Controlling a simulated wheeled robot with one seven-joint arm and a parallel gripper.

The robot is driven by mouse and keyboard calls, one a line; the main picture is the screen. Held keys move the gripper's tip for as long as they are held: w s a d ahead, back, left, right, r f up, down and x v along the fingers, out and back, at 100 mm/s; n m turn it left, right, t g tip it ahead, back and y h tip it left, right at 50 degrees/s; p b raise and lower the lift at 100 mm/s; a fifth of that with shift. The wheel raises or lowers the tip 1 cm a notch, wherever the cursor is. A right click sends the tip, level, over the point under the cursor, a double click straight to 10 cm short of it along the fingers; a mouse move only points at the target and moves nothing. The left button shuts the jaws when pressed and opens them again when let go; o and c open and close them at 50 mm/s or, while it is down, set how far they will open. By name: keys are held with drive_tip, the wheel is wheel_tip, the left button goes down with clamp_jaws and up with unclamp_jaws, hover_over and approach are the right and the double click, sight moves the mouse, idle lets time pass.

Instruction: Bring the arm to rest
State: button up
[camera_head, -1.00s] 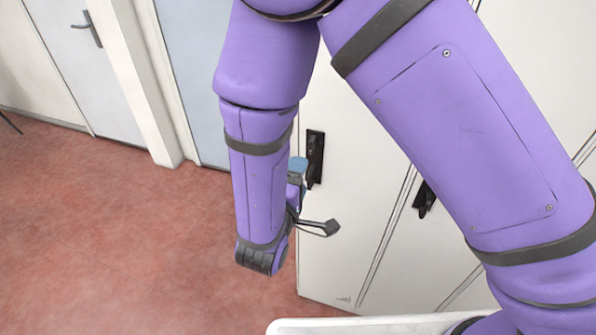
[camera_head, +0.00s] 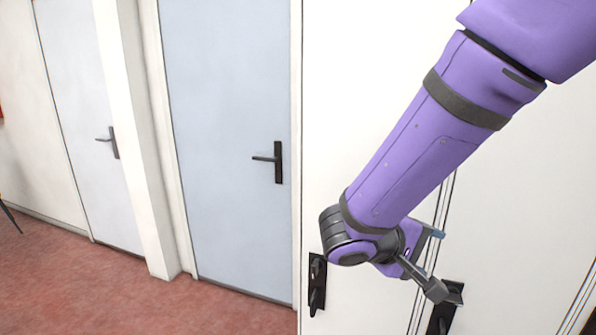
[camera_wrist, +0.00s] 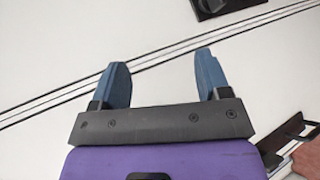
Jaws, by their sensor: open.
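My purple arm (camera_head: 430,150) reaches in from the upper right in the head view and slants down to the left. My gripper (camera_wrist: 165,80) shows in the wrist view with two blue fingers set wide apart and nothing between them. In the head view the gripper is mostly hidden behind my wrist, with a bit of blue finger showing. The arm is in front of white doors (camera_head: 530,220). I cannot tell how far the fingers are from the door surface.
Black door handles sit close to my wrist, one at lower left (camera_head: 317,284) and one at lower right (camera_head: 445,305). A pale blue door (camera_head: 225,120) with a dark handle (camera_head: 272,162) and another door (camera_head: 85,110) stand left. Red floor (camera_head: 90,285) at lower left is clear.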

drive_tip(key=s+d+r+m+t+y, duration=0.1)
drive_tip(key=s+d+r+m+y, duration=0.4)
drive_tip(key=s+d+r+y, duration=0.3)
drive_tip(key=shift+s+d+r+y, duration=0.15)
drive_tip(key=shift+s+r+y, duration=2)
drive_tip(key=shift+s, duration=1.35)
